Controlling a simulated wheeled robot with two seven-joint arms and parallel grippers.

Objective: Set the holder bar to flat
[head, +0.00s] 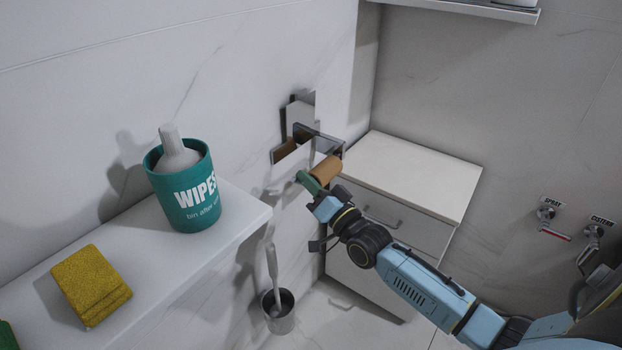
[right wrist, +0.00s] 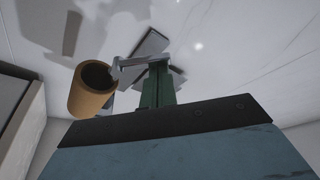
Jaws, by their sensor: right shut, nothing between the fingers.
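The paper holder (head: 298,112) is fixed to the white wall, with a grey plate and a dark frame. In the right wrist view its grey bar (right wrist: 138,61) passes just beyond my fingertips, one end overlapping the rim of a brown cardboard tube (right wrist: 90,92). The tube also shows in the head view (head: 327,169), just right of my fingers. My right gripper (head: 311,183) has green fingers, shut and empty, right at the holder; it also shows in the right wrist view (right wrist: 157,85). I cannot tell whether it touches the bar, nor the bar's exact tilt. My left gripper is out of view.
A white drawer cabinet (head: 420,175) stands right behind the holder and tube. A toilet brush pot (head: 278,312) stands below. A white ledge (head: 235,222) on the left carries a teal wipes tub (head: 185,190) and yellow sponges (head: 90,285). Wall taps (head: 550,220) are at right.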

